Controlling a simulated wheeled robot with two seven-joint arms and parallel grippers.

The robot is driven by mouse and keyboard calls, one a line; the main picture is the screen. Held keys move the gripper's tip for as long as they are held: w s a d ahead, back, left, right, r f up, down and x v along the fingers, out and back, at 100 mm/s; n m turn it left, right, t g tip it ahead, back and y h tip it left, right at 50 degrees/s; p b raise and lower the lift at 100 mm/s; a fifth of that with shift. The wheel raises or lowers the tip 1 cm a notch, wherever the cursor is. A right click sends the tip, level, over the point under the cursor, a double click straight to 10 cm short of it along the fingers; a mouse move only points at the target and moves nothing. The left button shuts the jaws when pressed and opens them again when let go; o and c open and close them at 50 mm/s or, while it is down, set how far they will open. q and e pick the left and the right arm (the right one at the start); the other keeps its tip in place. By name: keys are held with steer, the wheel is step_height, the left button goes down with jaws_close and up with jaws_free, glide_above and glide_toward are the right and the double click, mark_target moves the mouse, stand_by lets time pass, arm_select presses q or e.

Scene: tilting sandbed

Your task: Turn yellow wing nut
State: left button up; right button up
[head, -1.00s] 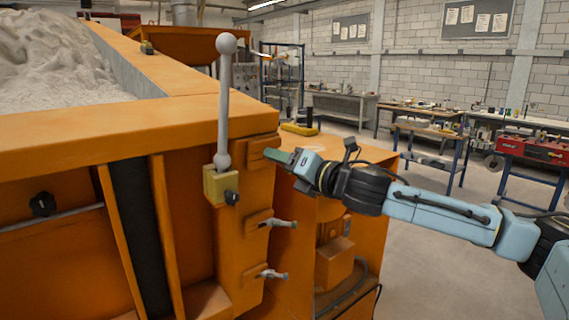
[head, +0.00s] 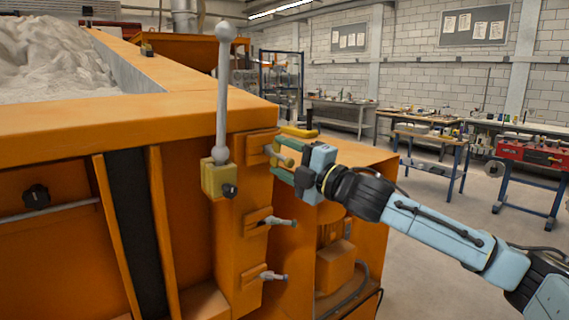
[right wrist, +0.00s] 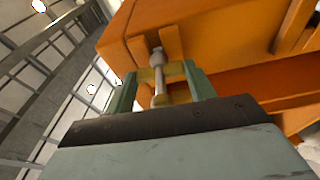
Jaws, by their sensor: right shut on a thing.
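The yellow wing nut (head: 280,158) sits on the upper orange bracket of the sandbed's end post, beside the lever's foot. My right gripper (head: 284,164) has its two green fingers around it, one above and one below in the head view. In the right wrist view, the yellow wings (right wrist: 147,75) span between the fingertips (right wrist: 161,78), with a grey bolt running between the fingers. The right gripper is shut on the wing nut. My left gripper is not in view.
An upright grey lever (head: 223,100) with a ball top rises from a yellow block (head: 218,178) just left of the nut. Two similar fittings, a middle one (head: 280,221) and a lower one (head: 272,276), stick out below.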

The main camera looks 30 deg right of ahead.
steer(key=m+t, duration=0.1)
steer(key=m, duration=0.4)
steer(key=shift+f+b, duration=0.2)
steer(key=shift+b, duration=0.2)
steer(key=m+h, duration=0.1)
steer(key=m, duration=0.3)
steer(key=shift+a+t, duration=0.1)
steer(key=shift+t, duration=0.3)
steer(key=m+h+p, duration=0.1)
steer(key=m, duration=0.3)
steer(key=shift+t+p, duration=0.3)
steer(key=shift+t, duration=0.1)
steer(key=shift+a+m+h+p, duration=0.1)
steer(key=shift+m+h+p, duration=0.25)
steer(key=shift+m, duration=0.85)
steer(key=shift+a+m+h+p, duration=0.15)
steer(key=shift+m+p, duration=0.4)
steer(key=shift+m, duration=0.65)
steer(key=shift+d, duration=0.1)
steer(key=o, duration=1)
